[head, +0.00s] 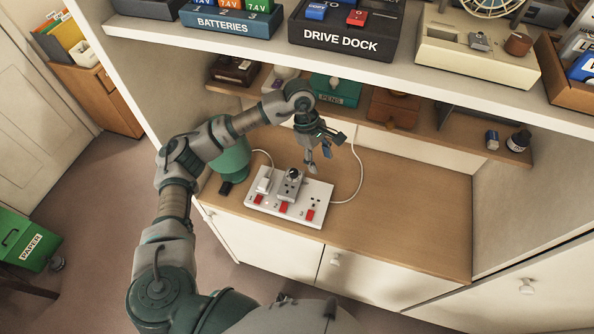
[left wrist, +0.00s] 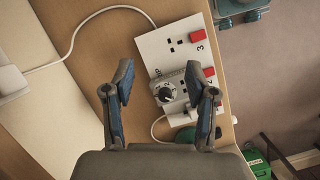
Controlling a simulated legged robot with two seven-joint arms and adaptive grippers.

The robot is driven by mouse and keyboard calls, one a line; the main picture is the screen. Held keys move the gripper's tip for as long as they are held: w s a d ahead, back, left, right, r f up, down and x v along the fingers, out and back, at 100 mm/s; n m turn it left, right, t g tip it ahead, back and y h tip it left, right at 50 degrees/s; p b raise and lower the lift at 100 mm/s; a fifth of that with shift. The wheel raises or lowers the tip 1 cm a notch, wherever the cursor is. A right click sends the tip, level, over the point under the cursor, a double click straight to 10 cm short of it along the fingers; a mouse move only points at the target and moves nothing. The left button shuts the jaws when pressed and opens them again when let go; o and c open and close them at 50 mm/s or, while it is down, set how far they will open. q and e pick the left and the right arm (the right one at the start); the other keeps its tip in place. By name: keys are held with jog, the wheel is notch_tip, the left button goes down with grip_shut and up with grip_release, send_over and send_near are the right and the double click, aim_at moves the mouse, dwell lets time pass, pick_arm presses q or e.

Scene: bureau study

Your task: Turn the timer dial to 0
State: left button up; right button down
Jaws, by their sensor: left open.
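A grey timer (head: 290,187) with a dark round dial (head: 293,174) sits on the middle socket of a white power strip (head: 318,190) on the wooden desk top. The left wrist view shows the dial (left wrist: 165,92) with a pale pointer mark; its markings are too small to read surely. My left gripper (head: 319,160) is open and empty, just above and to the right of the timer in the head view. In the left wrist view the dial appears between the fingers of my left gripper (left wrist: 159,78), apart from both. My right gripper is not in view.
A white plug (head: 264,184) fills the strip's left socket. Red switches (head: 309,215) line its front. A green object (head: 232,158) stands behind my left arm. A shelf with the drive dock (head: 340,35) overhangs. The desk top (head: 410,210) is clear to the right.

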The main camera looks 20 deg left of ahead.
pick_arm(q)
jog(key=w+a+r+n+y, duration=0.1)
jog(key=a+r+y, duration=0.1)
jog(key=a, duration=0.2)
jog(key=w+a+r+y, duration=0.1)
jog(key=w+a+y, duration=0.1)
jog(key=a, duration=0.3)
jog(key=p, duration=0.3)
send_near(294, 171)
jog(key=shift+t, duration=0.3)
jog(key=f, duration=0.9)
jog(key=shift+s+a+f, duration=0.15)
jog(key=shift+s+f, duration=0.1)
jog(key=shift+s, duration=0.1)
grip_shut()
